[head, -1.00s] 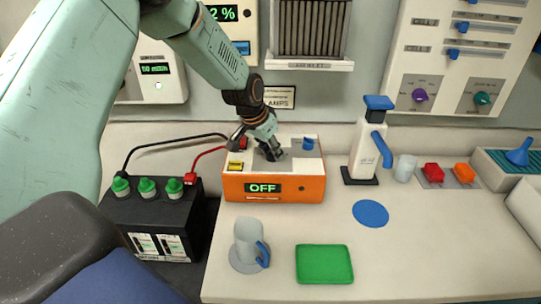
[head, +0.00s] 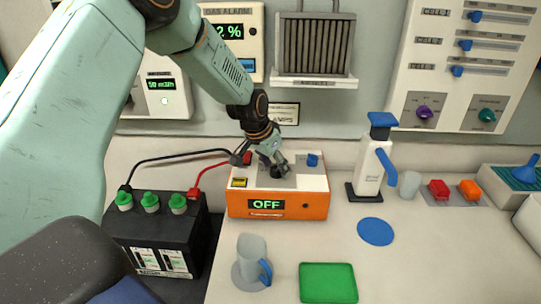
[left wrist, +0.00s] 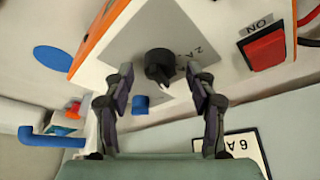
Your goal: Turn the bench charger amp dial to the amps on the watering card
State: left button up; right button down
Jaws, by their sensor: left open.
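The bench charger (head: 292,207) is an orange box with a pale top, and its display (head: 266,204) reads OFF. The black amp dial (left wrist: 158,66) sits on a grey plate on its top, with "2 A" printed beside it in the left wrist view. My left gripper (head: 277,168) is open over the dial, which shows between its fingers (left wrist: 164,78) with gaps on both sides. The card (head: 284,112) on the wall is partly hidden by my arm in the head view. In the left wrist view the card (left wrist: 243,150) shows "6 A", upper part only. My right gripper is out of view.
A red switch (left wrist: 267,48) marked ON and a blue knob (head: 313,160) flank the dial. A black battery (head: 160,262) with red and black cables stands left.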

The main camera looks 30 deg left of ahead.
pick_arm(q)
jog(key=v, duration=1.1)
jog(key=shift+r, duration=0.2)
jog(key=shift+a, duration=0.1)
